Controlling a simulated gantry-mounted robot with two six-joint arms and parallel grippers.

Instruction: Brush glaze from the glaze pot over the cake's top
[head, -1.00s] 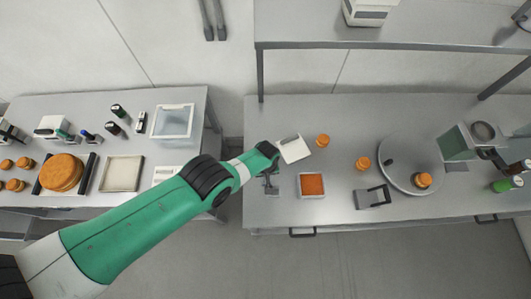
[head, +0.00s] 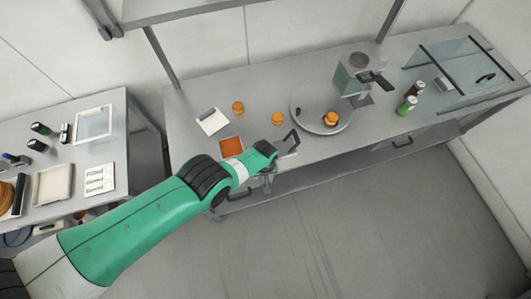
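A small orange-brown cake (head: 331,118) sits on a round grey turntable (head: 309,122) on the right-hand table. Two similar rounds, one (head: 238,107) at the back and one (head: 278,118) nearer the turntable, stand left of it. A square tray with a flat orange filling (head: 231,146) lies in front of them. I cannot tell which vessel is the glaze pot, and I see no clear brush. My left gripper (head: 268,186) hangs at the table's front edge, right of the square tray; its fingers are too small to read. My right gripper is out of view.
A dark bracket-like stand (head: 291,143) is close to my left gripper. A grey machine (head: 350,78) stands behind the turntable, with green-labelled bottles (head: 406,105) to its right. A glass case (head: 463,72) fills the far right. A white-topped item (head: 212,121) lies at left.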

